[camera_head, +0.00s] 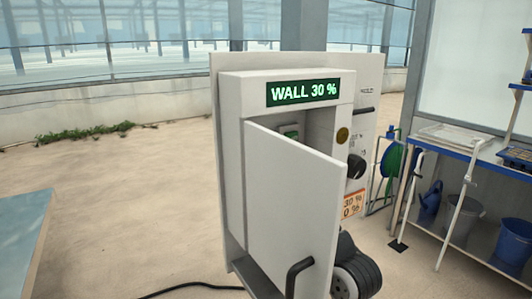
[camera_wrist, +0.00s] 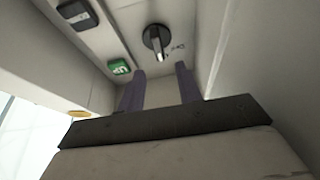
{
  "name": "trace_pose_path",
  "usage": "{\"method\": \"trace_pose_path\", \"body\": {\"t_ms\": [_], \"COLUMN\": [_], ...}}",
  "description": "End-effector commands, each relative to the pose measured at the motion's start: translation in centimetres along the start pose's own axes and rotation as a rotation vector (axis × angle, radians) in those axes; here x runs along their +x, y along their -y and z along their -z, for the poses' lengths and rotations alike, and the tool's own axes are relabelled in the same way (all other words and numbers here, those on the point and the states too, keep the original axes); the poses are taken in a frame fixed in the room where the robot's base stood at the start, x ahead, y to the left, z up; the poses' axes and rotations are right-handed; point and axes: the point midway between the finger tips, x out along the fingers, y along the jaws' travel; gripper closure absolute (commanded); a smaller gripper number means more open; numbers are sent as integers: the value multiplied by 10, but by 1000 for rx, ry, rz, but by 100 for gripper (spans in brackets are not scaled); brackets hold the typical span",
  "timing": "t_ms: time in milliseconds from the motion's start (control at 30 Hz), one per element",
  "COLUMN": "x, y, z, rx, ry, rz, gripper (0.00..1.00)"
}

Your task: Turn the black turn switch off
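In the wrist view the black turn switch (camera_wrist: 155,40) is a round knob with a pale-tipped handle, mounted on a light panel. My gripper (camera_wrist: 160,72) shows there as two dark purple fingers, apart, with nothing between them. The switch is ahead of the fingertips and roughly in line with the gap, apart from them as far as I can see. In the head view the grey cabinet (camera_head: 232,150) has its door (camera_head: 290,205) partly open, covering much of the inside. I cannot make out my gripper or the turn switch inside it in that view.
A green button marked UP (camera_wrist: 119,67) and a black control (camera_wrist: 76,15) are near the switch. The cabinet display (camera_head: 303,92) reads WALL 30 %. A black knob (camera_head: 356,167) is on its right part. A workbench (camera_head: 460,145) stands right; open floor lies left.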

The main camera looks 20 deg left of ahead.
Motion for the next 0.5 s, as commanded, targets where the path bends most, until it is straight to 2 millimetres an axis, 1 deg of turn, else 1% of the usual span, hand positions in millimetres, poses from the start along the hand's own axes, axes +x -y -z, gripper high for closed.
{"method": "trace_pose_path", "body": {"t_ms": [33, 67, 100, 200, 333, 500], "x": [12, 17, 26, 41, 54, 61], "y": [1, 1, 1, 1, 0, 0], "z": [-2, -4, -1, -2, -3, -4], "rx": [2, 2, 1, 0, 0, -1], "ry": [3, 3, 2, 1, 0, 1], "rz": [2, 2, 3, 2, 0, 0], "gripper": [65, 65, 65, 65, 65, 65]}}
